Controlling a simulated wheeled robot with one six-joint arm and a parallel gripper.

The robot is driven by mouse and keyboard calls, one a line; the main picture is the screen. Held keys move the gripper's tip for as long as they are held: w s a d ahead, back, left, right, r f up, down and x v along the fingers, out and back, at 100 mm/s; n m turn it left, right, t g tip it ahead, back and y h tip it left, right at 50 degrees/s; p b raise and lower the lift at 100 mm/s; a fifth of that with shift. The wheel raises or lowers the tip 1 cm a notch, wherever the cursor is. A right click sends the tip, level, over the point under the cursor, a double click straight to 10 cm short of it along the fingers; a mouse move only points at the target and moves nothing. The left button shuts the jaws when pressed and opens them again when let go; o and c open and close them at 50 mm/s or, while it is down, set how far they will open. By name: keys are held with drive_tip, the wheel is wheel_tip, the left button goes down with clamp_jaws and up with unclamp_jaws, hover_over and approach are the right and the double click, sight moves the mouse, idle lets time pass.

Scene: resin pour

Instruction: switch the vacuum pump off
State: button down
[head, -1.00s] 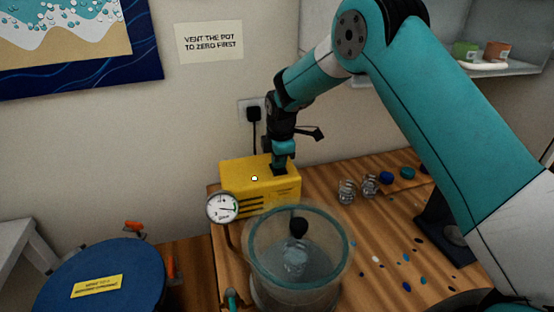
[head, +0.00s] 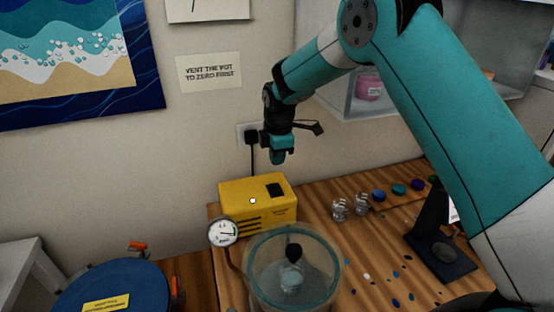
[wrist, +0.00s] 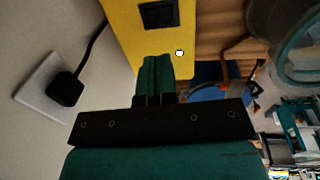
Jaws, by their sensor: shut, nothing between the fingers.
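The yellow vacuum pump (head: 240,205) stands on the wooden bench against the wall. Its black switch (head: 275,190) is on the top face, towards the right, and also shows in the wrist view (wrist: 158,14). I cannot tell the switch's position. A small pale light (head: 252,201) shows on the pump's front, and in the wrist view (wrist: 180,53). My gripper (head: 277,160) is shut and empty, pointing down above the pump, clear of the switch. Its closed fingertips also show in the wrist view (wrist: 156,62).
A clear pot (head: 290,270) stands in front of the pump, with a round gauge (head: 223,232) at its left. A plug (head: 251,137) is in the wall behind. Glass jars (head: 340,210) stand to the right. A blue round lid (head: 115,285) is at lower left.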

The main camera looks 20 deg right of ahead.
drive_tip(key=shift+f+b, duration=0.1)
drive_tip(key=shift+b, duration=0.25)
wheel_tip(320, 180, up, 4)
drive_tip(key=b, duration=1)
hover_over(272, 186)
drive_tip(key=s, duration=0.2)
drive_tip(key=f+p, duration=0.1)
drive_tip(key=f, duration=0.3)
drive_tip(key=w+f+p, duration=0.1)
drive_tip(key=f, duration=0.3)
drive_tip(key=f+p, duration=0.1)
drive_tip(key=f, duration=0.3)
drive_tip(key=shift+w+d+f+p, duration=0.1)
drive_tip(key=shift+w+f+p, duration=0.2)
drive_tip(key=shift+w+f, duration=0.05)
drive_tip(key=shift+f, duration=0.55)
